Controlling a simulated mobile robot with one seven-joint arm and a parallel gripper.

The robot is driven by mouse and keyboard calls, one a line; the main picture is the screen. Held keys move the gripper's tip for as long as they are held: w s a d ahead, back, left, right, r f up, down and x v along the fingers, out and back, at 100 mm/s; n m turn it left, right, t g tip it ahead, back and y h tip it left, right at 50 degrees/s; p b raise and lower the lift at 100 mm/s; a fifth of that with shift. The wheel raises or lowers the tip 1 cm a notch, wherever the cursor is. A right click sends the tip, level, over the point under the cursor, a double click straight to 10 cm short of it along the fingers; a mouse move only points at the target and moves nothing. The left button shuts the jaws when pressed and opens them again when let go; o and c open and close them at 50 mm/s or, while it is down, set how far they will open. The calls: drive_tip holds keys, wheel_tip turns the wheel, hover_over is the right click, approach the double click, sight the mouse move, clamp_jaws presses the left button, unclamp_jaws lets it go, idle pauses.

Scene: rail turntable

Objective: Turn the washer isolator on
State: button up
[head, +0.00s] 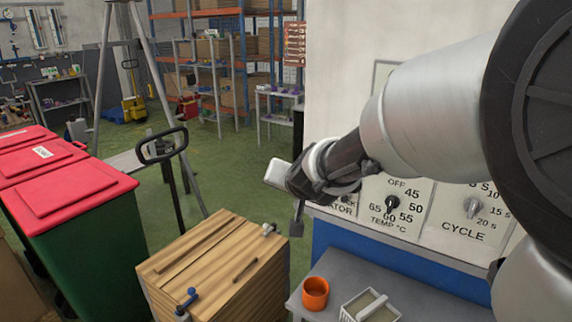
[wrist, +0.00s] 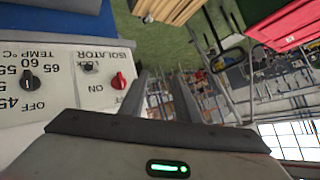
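The isolator panel (wrist: 88,100) is upside down in the wrist view, with the words ISOLATOR and ON. A red rotary knob (wrist: 119,81) on it stands lengthwise up and down the picture, with ON to its left. Lettering beyond it is partly cut off, and I cannot read it fully. A small dark fitting (wrist: 90,67) sits beside the knob. My gripper (wrist: 161,74) is open and empty, right of the red knob and apart from it. In the head view my gripper (head: 297,226) hangs left of the panel; my wrist hides the red knob there.
A black temperature knob (head: 393,204) and a grey cycle knob (head: 472,206) share the washer front. Below are a grey table (head: 345,275), an orange cup (head: 315,292) and a white basket (head: 370,308). A wooden crate (head: 213,262) and red-lidded bins (head: 70,185) stand left.

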drive_tip(key=w+f+m+t+h+b, duration=0.2)
drive_tip(key=w+f+m+t+h, duration=0.35)
drive_tip(key=h, duration=0.75)
drive_tip(key=w+d+f+n+g, duration=0.1)
drive_tip(key=w+d+f, duration=0.2)
drive_tip(key=w+d, duration=0.6)
drive_tip(key=w, duration=0.5)
drive_tip(key=shift+w+d+n+g+p, duration=0.3)
drive_tip(key=shift+w+n+g+p, duration=0.05)
clamp_jaws()
